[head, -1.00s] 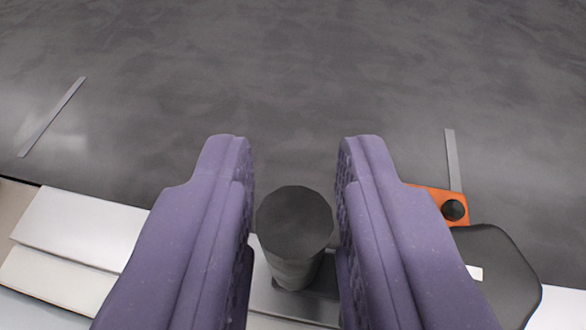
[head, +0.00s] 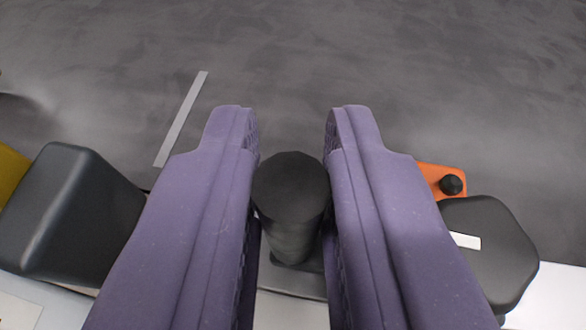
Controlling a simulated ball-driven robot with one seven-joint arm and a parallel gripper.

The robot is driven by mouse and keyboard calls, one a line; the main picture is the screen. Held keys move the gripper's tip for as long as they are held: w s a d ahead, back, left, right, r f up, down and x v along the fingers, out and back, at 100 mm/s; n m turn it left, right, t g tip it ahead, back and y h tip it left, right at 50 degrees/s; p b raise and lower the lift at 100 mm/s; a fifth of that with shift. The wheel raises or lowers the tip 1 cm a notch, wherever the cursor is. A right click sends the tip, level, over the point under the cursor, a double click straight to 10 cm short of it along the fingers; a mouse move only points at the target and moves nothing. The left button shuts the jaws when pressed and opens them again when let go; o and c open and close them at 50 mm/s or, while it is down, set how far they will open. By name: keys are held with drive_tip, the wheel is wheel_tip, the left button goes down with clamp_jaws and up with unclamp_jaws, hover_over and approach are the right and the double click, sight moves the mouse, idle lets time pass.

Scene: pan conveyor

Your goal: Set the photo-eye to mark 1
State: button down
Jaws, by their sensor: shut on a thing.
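My gripper (head: 291,150) has two purple fingers, shut on a dark round post (head: 291,190) that stands between them. The post rises from a grey base, partly hidden by the fingers. To the right are an orange plate (head: 430,174) with a black knob (head: 451,185) and a dark rounded block (head: 487,240) with a white mark (head: 466,240). These look like parts of the photo-eye, but their link to the post is hidden behind the right finger. I cannot make out mark 1.
A large dark block (head: 70,215) stands left of my gripper, with a yellow part (head: 10,172) beyond it. A white surface (head: 555,295) shows at lower right.

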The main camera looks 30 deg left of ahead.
drive_tip(key=c, duration=1.4)
unclamp_jaws()
drive_tip(key=shift+d, duration=0.1)
drive_tip(key=p+v, duration=0.1)
drive_tip(key=v, duration=0.6)
drive_tip(key=shift+s+d+r+p, duration=0.1)
drive_tip(key=shift+s+p, duration=0.2)
drive_tip(key=shift+p, duration=0.1)
